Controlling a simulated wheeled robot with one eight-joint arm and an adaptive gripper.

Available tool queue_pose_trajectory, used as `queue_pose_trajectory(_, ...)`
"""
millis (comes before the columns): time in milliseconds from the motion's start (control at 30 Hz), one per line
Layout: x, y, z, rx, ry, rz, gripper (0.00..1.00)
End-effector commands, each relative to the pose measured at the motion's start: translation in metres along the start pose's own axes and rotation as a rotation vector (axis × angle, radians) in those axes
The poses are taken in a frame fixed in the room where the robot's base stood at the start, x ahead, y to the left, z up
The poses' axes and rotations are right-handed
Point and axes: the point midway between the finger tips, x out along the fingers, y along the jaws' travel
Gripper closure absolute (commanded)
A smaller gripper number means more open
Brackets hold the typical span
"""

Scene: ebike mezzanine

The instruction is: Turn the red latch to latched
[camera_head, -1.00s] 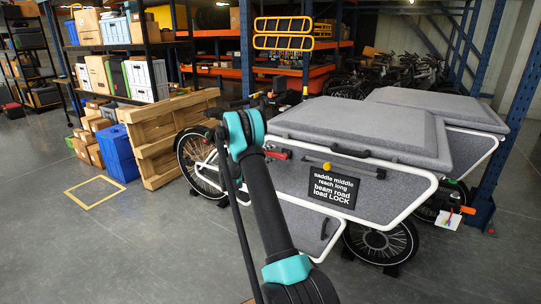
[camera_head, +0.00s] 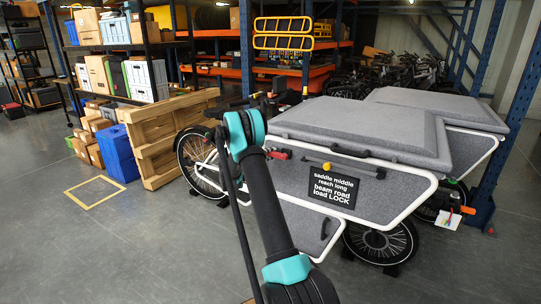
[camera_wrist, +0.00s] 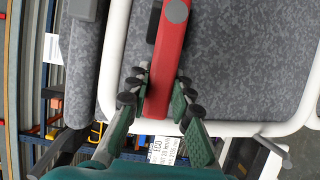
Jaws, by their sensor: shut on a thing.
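The red latch (camera_wrist: 168,55) is a long red lever with a grey round pivot at its upper end in the wrist view. It lies over the grey speckled side panel of a cargo box and points down toward my gripper. My gripper (camera_wrist: 162,86) is shut on its lower part, one finger on each side. In the head view a small red part of the latch (camera_head: 280,154) shows at the box's left side beside my arm. My fingers are hidden there behind the arm.
The cargo bike box (camera_head: 395,186) has a white frame, a black handle (camera_head: 350,151) and a black sign (camera_head: 331,187). A wooden pallet (camera_head: 165,150) and blue crate (camera_head: 118,153) stand to the left. The floor at front left is clear.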

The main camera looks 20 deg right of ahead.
Motion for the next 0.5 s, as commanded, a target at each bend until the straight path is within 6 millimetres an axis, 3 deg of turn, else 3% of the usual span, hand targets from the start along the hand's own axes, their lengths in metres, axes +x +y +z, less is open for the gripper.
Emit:
queue_pose_trajectory(267, -0.001, 0.005, 0.001, 0.062, 0.0, -0.027, 1.0)
queue_pose_trajectory(500, 0.0, 0.017, 0.003, 0.216, -0.001, -0.091, 1.0)
